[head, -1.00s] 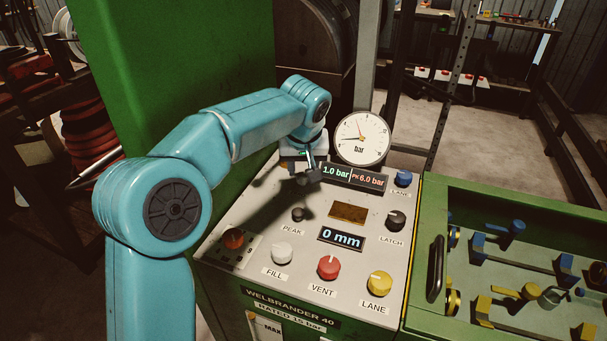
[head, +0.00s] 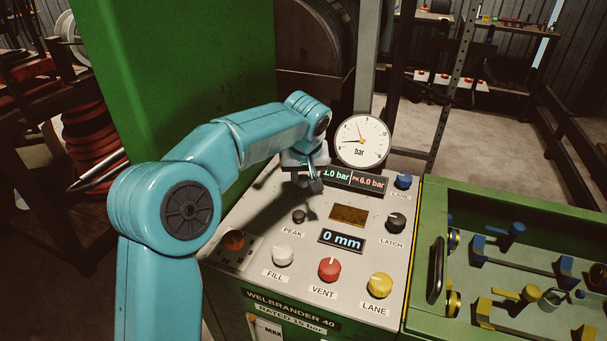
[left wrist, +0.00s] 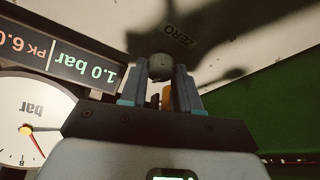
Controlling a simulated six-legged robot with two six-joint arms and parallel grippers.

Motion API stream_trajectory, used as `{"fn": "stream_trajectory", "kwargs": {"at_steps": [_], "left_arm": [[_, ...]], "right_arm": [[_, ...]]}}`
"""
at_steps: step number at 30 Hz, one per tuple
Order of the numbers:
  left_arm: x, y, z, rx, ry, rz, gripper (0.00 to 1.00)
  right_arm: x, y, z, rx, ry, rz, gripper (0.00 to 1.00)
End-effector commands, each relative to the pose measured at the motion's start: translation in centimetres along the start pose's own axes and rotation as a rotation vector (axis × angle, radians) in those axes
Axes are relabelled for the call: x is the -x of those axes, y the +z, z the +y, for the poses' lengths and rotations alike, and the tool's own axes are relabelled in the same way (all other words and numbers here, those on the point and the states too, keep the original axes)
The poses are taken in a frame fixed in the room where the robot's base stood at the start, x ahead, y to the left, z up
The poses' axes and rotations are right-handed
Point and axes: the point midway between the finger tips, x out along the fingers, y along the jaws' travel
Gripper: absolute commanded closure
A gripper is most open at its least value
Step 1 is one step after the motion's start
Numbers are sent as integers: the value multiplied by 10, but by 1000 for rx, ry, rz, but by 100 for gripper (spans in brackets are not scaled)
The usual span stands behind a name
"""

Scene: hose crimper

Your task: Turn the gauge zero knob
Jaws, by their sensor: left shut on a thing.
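The gauge zero knob (left wrist: 160,67) is a small grey knob beside the ZERO label (left wrist: 180,35) in the left wrist view. My left gripper (left wrist: 161,74) is shut on it, one finger on each side. In the head view my left gripper (head: 298,172) is at the upper left of the control panel, left of the pressure display (head: 352,179), and the knob is hidden there. The round bar gauge (head: 362,141) stands behind the display. It also shows in the left wrist view (left wrist: 35,112), partly cut off. My right gripper is not in view.
The panel (head: 250,225) carries a PEAK knob (head: 298,216), a LATCH knob (head: 396,222), and FILL (head: 283,256), VENT (head: 329,269) and LANE (head: 379,285) knobs. A green cabinet wall (head: 175,80) rises behind my left arm. A green tray (head: 530,190) with fittings is at the right.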

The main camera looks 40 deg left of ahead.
Motion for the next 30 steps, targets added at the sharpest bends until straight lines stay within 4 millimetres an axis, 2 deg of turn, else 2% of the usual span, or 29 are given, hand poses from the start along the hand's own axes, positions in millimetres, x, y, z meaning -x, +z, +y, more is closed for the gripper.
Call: {"fn": "stream_trajectory", "kwargs": {"at_steps": [5, 14, 30], "left_arm": [[0, 0, 1, 69, -30, 1, 99], [1, -1, 3, 299, -126, 2, 99], [1, -4, 4, 736, -307, 2, 99]], "right_arm": [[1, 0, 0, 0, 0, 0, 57], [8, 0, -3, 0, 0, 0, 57], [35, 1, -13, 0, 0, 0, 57]]}}
